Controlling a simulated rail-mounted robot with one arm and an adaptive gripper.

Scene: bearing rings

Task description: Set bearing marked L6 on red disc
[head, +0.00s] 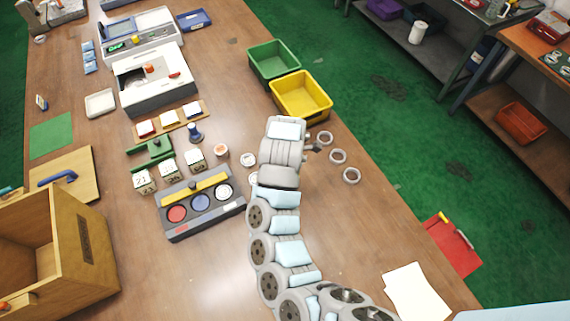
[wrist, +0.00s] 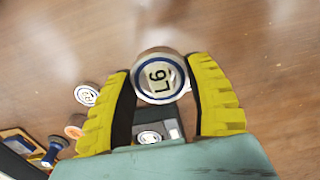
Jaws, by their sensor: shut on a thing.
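The bearing marked L6 (wrist: 158,77) is a pale metal ring with a blue circle. It sits between the yellow fingertips of my gripper (wrist: 160,80), which is shut on it; its label faces the wrist camera. In the head view my arm hides the fingers and most of the held bearing. The red disc (head: 177,213) is the leftmost of three on the grey tray (head: 178,236), beside the blue disc (head: 200,202) and white disc (head: 224,191). The red disc looks bare. In the wrist view, part of the tray (wrist: 172,130) shows between the fingers.
White numbered blocks (head: 169,169) stand behind the tray.

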